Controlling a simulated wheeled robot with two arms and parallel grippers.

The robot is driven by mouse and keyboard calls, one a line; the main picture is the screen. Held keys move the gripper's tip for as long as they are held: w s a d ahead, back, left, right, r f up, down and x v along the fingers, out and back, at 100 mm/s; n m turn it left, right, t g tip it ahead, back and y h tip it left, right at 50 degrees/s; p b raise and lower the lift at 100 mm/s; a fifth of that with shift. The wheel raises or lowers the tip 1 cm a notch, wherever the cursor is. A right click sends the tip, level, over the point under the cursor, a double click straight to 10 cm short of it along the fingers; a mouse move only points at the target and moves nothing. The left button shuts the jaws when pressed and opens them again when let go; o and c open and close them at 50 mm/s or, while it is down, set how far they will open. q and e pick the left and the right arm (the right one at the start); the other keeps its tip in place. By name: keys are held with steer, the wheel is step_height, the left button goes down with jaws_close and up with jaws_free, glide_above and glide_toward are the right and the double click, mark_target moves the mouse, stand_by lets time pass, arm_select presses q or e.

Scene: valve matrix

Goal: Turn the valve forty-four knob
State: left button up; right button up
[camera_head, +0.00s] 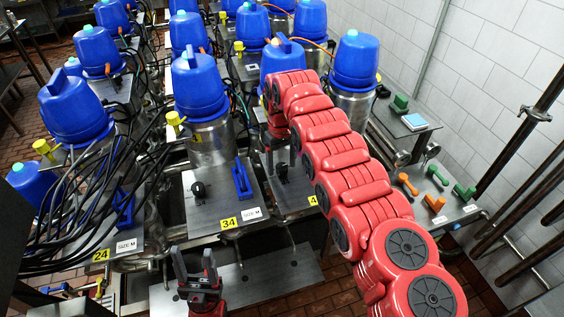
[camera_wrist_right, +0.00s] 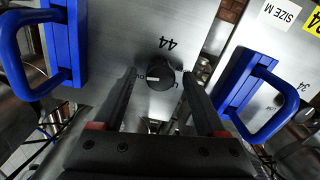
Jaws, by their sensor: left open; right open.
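The valve forty-four knob (camera_wrist_right: 159,75) is a round black knob with a white pointer mark on a metal plate, below the printed "44" in the right wrist view. My right gripper (camera_wrist_right: 160,88) is open, with one finger on each side of the knob; whether they touch it I cannot tell. In the head view the knob (camera_head: 282,172) sits on the plate (camera_head: 296,200) below my right gripper. My red right arm partly hides that plate and its yellow label. My left gripper (camera_head: 198,280) is open and empty at the bottom, in front of plate 34.
Plate 34 (camera_head: 205,215) has its own black knob (camera_head: 197,189) and blue handle (camera_head: 242,180). Blue handles (camera_wrist_right: 75,45) (camera_wrist_right: 245,90) flank the knob in the wrist view. Blue-capped canisters (camera_head: 199,85) stand behind. Black cables (camera_head: 100,200) crowd the left. A shelf with green and orange parts (camera_head: 435,203) is right.

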steer(key=shift+s, duration=0.15)
jaws_close()
stand_by(0.4)
